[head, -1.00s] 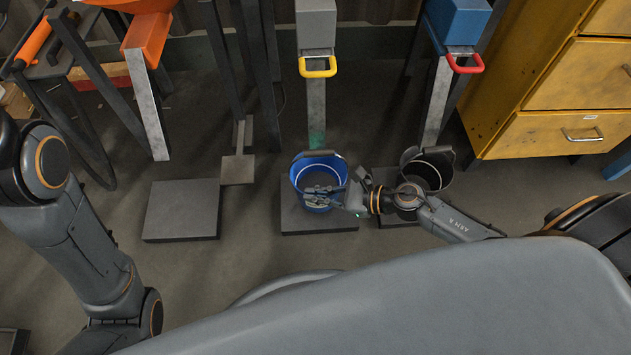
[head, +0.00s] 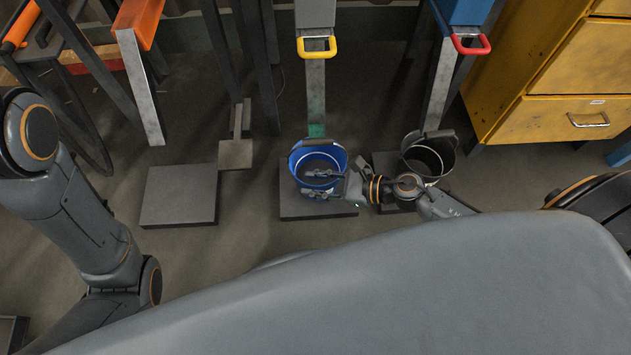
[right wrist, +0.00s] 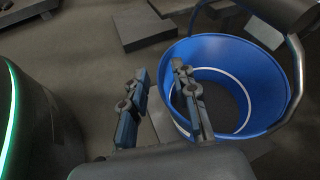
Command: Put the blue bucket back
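The blue bucket (head: 333,156) stands upright on a dark square pad (head: 305,212), below a grey post with a yellow handle (head: 317,47). In the right wrist view, the bucket (right wrist: 262,75) shows its open rim, a white ring inside and a dark handle at the upper right. My right gripper (head: 317,184) is at the bucket's near side. In the right wrist view, its fingers (right wrist: 160,75) are apart, one over the bucket's opening and one outside the wall. Whether they touch the wall is unclear. My left arm shows at the left; its gripper is out of view.
A black bucket (head: 436,158) stands on another pad at the right, close to my right wrist. An empty dark pad (head: 178,195) lies at the left. Grey posts, one with a red handle (head: 470,44), stand behind. A yellow cabinet (head: 545,120) is at the right.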

